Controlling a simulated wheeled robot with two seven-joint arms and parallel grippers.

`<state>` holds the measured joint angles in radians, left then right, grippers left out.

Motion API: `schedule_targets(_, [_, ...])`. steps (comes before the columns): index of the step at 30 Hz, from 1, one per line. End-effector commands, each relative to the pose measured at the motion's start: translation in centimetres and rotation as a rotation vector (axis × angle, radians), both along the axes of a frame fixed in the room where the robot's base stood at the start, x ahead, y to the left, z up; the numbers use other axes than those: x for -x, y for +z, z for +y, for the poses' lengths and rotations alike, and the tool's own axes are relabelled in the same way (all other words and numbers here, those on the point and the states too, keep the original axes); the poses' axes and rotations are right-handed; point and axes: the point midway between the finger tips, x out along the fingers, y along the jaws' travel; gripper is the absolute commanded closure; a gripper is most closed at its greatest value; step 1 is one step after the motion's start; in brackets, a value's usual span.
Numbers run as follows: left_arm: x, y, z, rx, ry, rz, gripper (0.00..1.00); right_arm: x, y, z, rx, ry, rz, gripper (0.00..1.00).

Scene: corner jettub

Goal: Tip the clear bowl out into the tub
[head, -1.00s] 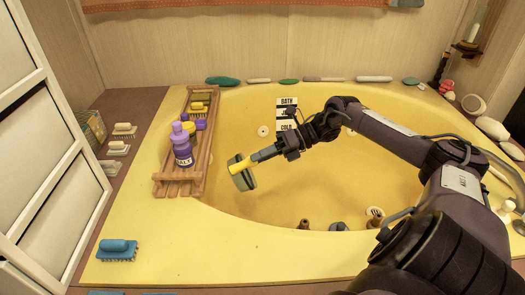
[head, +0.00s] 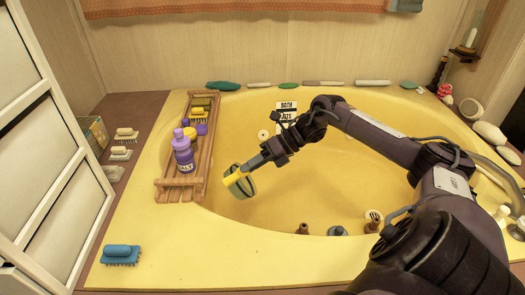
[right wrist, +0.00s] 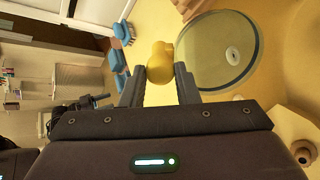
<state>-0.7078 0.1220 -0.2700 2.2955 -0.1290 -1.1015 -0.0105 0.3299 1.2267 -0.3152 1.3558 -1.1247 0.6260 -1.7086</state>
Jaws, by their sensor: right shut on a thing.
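My right gripper (head: 250,165) is shut on the yellow part (right wrist: 160,62) of the clear bowl, and the fingers sit on either side of it in the right wrist view. The clear bowl (head: 247,186) is held tilted over the left part of the yellow tub (head: 330,190). In the right wrist view its round see-through wall (right wrist: 212,70) shows beside the yellow part, with a pale round fitting visible through it. I cannot make out any contents in the bowl. My left gripper is not in view.
A wooden rack (head: 206,160) on the tub's left rim holds a purple salt bottle (head: 183,152), yellow and purple items and a brush. A blue brush (head: 121,254) lies on the near left rim. Brown and grey fittings (head: 338,231) stand at the near edge. Stones line the far rim.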

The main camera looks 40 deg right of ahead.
Motion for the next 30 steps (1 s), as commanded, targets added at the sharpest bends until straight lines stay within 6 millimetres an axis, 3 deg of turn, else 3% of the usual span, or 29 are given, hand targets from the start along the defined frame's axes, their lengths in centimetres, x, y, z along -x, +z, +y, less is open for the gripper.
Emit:
schedule_targets(2, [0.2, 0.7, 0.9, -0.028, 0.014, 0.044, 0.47, -0.5, 0.7, 0.8, 0.044, 0.000, 0.021, 0.95])
schedule_targets(5, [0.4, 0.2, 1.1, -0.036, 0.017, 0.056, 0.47, -1.0, 0.0, 1.7, 0.109, -0.001, 0.055, 0.95])
schedule_targets(23, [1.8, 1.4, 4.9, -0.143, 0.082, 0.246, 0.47, -4.2, -1.8, 8.1, 0.452, -0.011, 0.252, 0.95])
schedule_targets(28, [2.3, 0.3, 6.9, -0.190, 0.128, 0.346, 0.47, -4.7, 0.5, 9.2, 0.506, -0.011, 0.284, 0.95])
schedule_targets(30, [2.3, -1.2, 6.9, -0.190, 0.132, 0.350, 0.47, -4.7, 0.0, 9.3, 0.517, -0.012, 0.293, 0.95])
